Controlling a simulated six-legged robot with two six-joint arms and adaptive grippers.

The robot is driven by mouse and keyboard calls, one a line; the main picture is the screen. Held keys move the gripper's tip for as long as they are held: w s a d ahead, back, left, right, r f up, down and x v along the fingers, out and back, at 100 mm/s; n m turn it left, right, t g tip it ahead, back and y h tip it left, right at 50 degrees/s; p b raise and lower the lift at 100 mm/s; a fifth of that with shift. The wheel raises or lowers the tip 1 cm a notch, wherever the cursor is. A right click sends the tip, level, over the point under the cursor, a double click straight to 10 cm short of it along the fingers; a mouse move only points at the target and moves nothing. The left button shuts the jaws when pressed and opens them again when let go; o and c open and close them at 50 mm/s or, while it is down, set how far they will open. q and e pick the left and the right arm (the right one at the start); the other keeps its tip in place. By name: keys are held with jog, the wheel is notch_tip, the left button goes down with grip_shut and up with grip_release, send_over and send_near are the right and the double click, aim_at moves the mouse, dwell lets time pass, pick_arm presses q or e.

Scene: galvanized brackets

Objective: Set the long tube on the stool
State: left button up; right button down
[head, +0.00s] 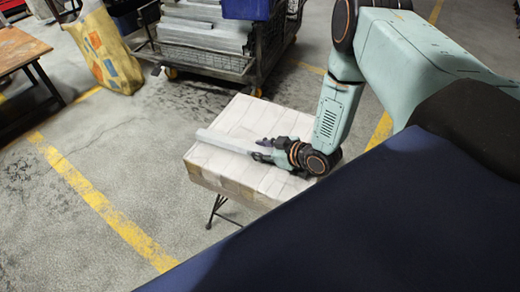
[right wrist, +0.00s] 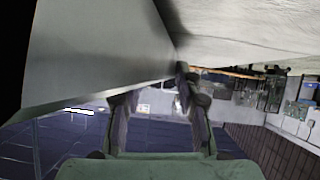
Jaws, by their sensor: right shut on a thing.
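A long grey tube (head: 222,141) lies low over the top of the white, square-topped stool (head: 240,112). From the head view I cannot tell whether it touches the top. My right gripper (head: 262,150) is shut on the tube near its right end. In the right wrist view the tube (right wrist: 95,50) fills the upper left and runs to between the fingertips (right wrist: 170,88). The pale stool top (right wrist: 250,30) fills the upper right there, close to the tube. My left gripper is not in view.
A wire cart (head: 205,60) with stacked metal pieces and a blue bin (head: 245,8) stands behind the stool. A yellow bag (head: 103,50) and a wooden table (head: 18,47) are at upper left. The floor left of the stool is clear, with yellow lines.

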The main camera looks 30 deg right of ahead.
jog(key=shift+f, duration=0.1)
jog(key=c, duration=0.9)
grip_release()
